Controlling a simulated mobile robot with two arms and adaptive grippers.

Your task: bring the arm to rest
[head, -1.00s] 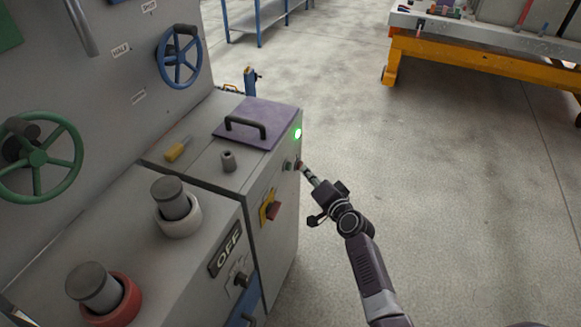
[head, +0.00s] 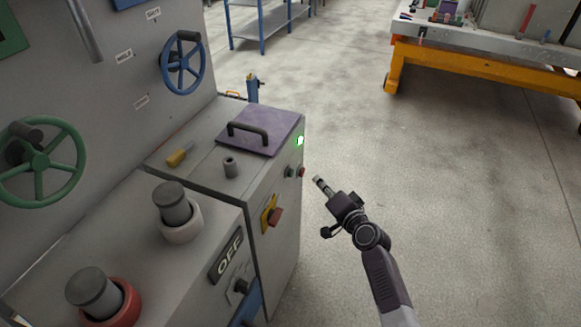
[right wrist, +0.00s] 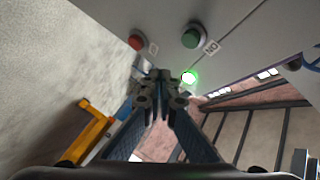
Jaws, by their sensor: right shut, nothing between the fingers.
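My right gripper (head: 320,183) is shut and empty. In the head view it hangs over the floor, just right of the grey cabinet (head: 272,200) and apart from it. A red button (head: 302,172) and a green button (head: 290,171) are on the cabinet's side face, below a lit green lamp (head: 300,140). In the right wrist view the shut fingers (right wrist: 160,78) point towards the panel, with the red button (right wrist: 136,43), the green button (right wrist: 191,38) and the glowing lamp (right wrist: 189,78) ahead. My left gripper is not in view.
The cabinet carries a purple lid with a black handle (head: 248,132) and a yellow-and-red switch (head: 271,215). Blue (head: 183,63) and green (head: 42,162) handwheels stand on the panel at left. An orange-framed bench (head: 480,62) is at the back right. Open floor lies to the right.

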